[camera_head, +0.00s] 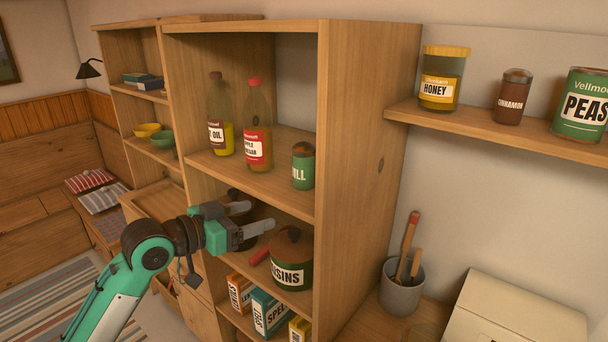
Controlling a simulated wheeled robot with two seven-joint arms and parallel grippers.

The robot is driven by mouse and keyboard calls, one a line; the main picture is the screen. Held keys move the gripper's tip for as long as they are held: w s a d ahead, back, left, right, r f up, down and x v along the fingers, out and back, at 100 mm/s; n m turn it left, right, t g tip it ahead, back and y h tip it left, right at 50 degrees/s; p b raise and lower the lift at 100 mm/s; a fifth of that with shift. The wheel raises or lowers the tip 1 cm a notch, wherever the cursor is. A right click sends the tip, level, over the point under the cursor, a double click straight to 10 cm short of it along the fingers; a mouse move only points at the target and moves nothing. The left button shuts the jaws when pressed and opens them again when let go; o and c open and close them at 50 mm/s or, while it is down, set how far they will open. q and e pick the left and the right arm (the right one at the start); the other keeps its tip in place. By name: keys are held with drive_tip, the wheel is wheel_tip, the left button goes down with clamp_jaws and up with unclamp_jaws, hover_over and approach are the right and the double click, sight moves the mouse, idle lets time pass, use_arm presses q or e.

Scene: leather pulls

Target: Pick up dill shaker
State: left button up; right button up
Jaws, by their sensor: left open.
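The dill shaker (303,168) is a small green jar with a brown lid and a partly visible "DILL" label. It stands upright on the upper shelf of the wooden cabinet, near the right side wall. My left gripper (257,218) is open and empty. It is below and to the left of the shaker, in front of the lower shelf opening, with its fingers pointing right. It is apart from the shaker. My right gripper is not in view.
An oil bottle (221,120) and a vinegar bottle (257,130) stand left of the shaker. A raisins pot (292,262) sits below, beside a dark pot partly hidden by my gripper. The cabinet side wall (365,160) bounds the right.

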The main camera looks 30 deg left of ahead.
use_arm(q)
drive_tip(key=t+h, duration=0.1)
drive_tip(key=t, duration=0.1)
approach(295, 170)
drive_tip(key=s+a, duration=0.1)
drive_tip(key=shift+m, duration=0.3)
drive_tip(key=p+x, duration=0.3)
drive_tip(key=x, duration=0.4)
drive_tip(key=shift+w+p, duration=0.15)
drive_tip(key=shift+p, duration=0.25)
drive_tip(key=shift+w+d+f, duration=0.1)
drive_tip(key=shift+w+d, duration=0.05)
drive_tip(key=shift+w, duration=0.25)
drive_tip(key=shift+w+d+p, duration=0.1)
drive_tip(key=shift+w+p, duration=0.1)
drive_tip(key=shift+p, duration=0.15)
drive_tip(key=p+x, duration=0.1)
drive_tip(key=x, duration=0.1)
drive_tip(key=p+x, duration=0.1)
drive_tip(key=p, duration=0.1)
drive_tip(key=shift+w+d, duration=0.3)
drive_tip(key=shift+d, duration=0.1)
drive_tip(key=shift+w+d, duration=0.1)
drive_tip(key=shift+w, duration=0.35)
drive_tip(key=c, duration=1.1)
